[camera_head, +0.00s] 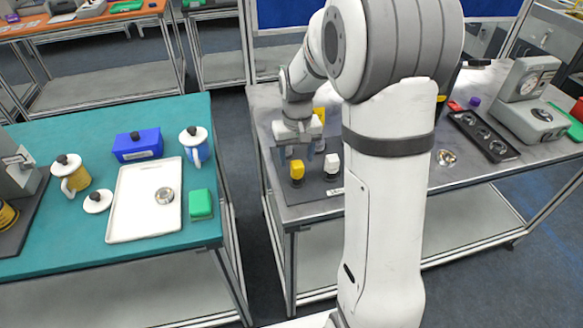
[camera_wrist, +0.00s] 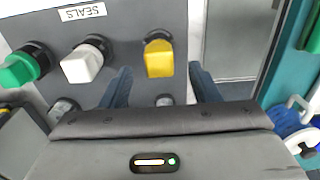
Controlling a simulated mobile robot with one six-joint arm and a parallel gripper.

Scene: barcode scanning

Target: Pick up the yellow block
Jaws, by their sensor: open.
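A yellow block (camera_head: 297,169) stands on a dark pad at the near left corner of the grey bench. It also shows in the wrist view (camera_wrist: 159,58), upright in a dark round base. My gripper (camera_head: 293,152) is open and empty, just behind and above the yellow block. In the wrist view my gripper (camera_wrist: 160,68) has its two blue-grey fingers apart, one to each side of the yellow block. Whether they touch it cannot be told. A second yellow thing (camera_head: 319,114) is partly hidden behind my wrist in the head view.
A white block (camera_head: 332,163) stands close to the yellow one, with a green block (camera_wrist: 22,68) beyond it. A dark tray (camera_head: 484,136) and grey gauge device (camera_head: 530,100) stand right. The teal table (camera_head: 60,250) is left, across a gap.

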